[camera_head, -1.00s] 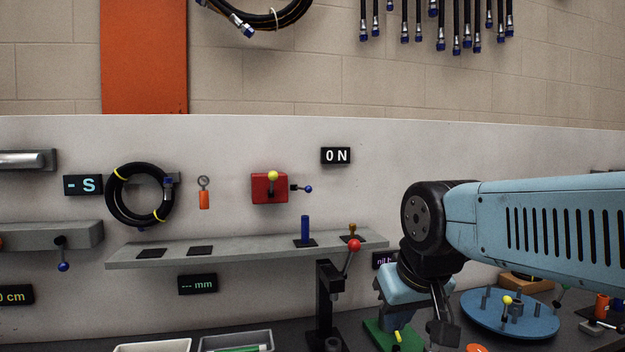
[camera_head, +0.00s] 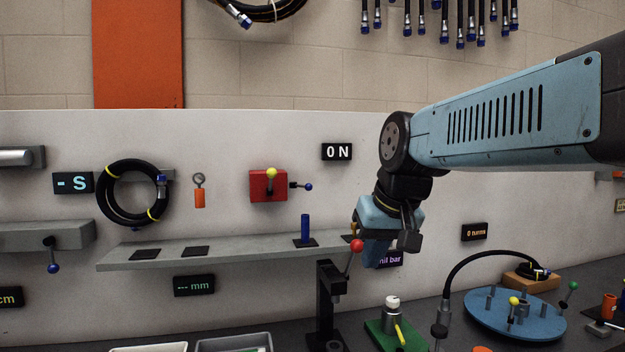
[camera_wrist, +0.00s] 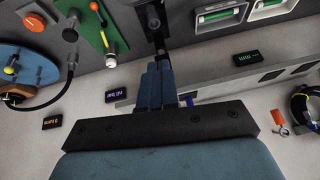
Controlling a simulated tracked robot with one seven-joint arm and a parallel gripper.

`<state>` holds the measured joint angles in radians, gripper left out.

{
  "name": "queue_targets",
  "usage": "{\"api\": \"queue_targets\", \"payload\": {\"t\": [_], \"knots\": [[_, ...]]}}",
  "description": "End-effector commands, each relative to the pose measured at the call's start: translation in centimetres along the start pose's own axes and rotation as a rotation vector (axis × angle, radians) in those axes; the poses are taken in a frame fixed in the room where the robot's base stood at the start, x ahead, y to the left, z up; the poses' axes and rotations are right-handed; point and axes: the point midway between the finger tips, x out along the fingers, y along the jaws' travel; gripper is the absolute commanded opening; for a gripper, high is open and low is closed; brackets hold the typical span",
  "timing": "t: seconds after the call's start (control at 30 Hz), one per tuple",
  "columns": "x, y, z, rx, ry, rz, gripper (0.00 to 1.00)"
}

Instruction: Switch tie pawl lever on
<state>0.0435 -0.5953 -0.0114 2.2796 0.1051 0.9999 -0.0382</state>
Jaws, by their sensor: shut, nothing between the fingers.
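No label marks the tie pawl lever, so I cannot tell which lever it is. A red-ball lever (camera_head: 356,246) tops the black stand (camera_head: 325,305). My gripper (camera_head: 373,260) hangs beside the red ball. In the wrist view its blue fingers (camera_wrist: 157,68) are together and empty, pointing toward the black stand (camera_wrist: 153,18).
A green plate (camera_head: 385,335) with a white-topped fitting stands below my gripper. A black hose (camera_head: 490,254) arches over the disc's left side. The grey shelf (camera_head: 215,252) runs along the panel at left. Open trays (camera_head: 232,343) lie at the front.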

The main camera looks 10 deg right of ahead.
Motion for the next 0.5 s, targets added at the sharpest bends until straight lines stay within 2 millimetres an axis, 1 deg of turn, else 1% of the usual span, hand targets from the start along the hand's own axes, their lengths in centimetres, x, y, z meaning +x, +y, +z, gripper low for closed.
{"api": "queue_targets", "payload": {"t": [0.03,0.07,0.1,0.17,0.2,0.27,0.3,0.5], "knots": [[-0.7,0.1,-2.5,0.018,-0.007,-0.016,0.00],[-1.1,0.1,-3.8,0.029,-0.009,-0.028,0.00],[-1.6,0.2,-5.5,0.041,-0.014,-0.043,0.00],[-2.3,0.3,-8.2,0.056,-0.020,-0.066,0.00],[-2.8,0.4,-9.9,0.066,-0.023,-0.082,0.00],[-3.4,0.7,-12.5,0.080,-0.026,-0.105,0.00],[-3.7,0.9,-14.2,0.088,-0.028,-0.121,0.00],[-4.9,2.2,-22.3,0.117,-0.033,-0.200,0.00]]}}
